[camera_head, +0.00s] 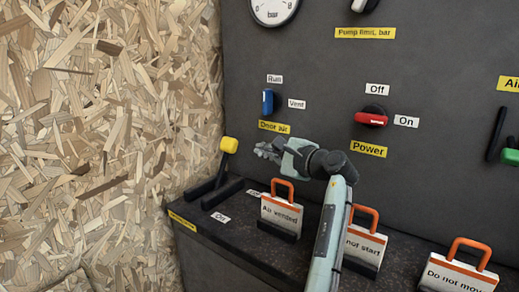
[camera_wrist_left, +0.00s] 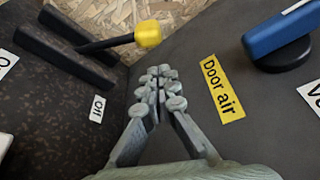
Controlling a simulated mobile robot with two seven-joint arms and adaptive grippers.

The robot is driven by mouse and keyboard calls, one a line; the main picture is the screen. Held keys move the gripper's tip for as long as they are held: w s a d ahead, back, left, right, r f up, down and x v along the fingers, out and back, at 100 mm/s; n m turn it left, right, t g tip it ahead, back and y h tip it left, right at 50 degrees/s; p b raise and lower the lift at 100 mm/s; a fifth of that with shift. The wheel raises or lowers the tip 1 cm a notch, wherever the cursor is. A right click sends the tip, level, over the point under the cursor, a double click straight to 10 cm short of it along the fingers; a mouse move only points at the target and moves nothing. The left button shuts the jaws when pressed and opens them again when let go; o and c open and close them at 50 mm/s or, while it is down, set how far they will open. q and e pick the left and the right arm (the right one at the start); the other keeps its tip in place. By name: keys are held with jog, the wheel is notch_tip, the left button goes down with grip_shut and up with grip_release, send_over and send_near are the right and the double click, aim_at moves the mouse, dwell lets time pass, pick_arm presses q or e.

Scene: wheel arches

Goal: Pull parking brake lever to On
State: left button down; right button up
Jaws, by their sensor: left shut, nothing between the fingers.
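The parking brake lever has a yellow knob (camera_head: 228,144) on a dark stem. It rises between two black rails (camera_head: 222,194) at the left end of the dark shelf and leans slightly right, toward the back panel. In the left wrist view the knob (camera_wrist_left: 147,33) is ahead of the fingers. My right gripper is out of view.
Orange-handled tags, including Air vented (camera_head: 281,213), stand along the shelf under my left arm. The panel behind holds a blue Door air knob (camera_head: 267,101) and a red Power knob (camera_head: 371,119). A chipboard wall (camera_head: 110,110) closes the left side.

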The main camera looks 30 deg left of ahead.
aim_at(224, 164)
pick_arm(q)
jog(key=x, duration=0.8)
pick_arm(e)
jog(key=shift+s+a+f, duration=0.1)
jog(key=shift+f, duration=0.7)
pick_arm(q)
jog(key=shift+a, duration=0.2)
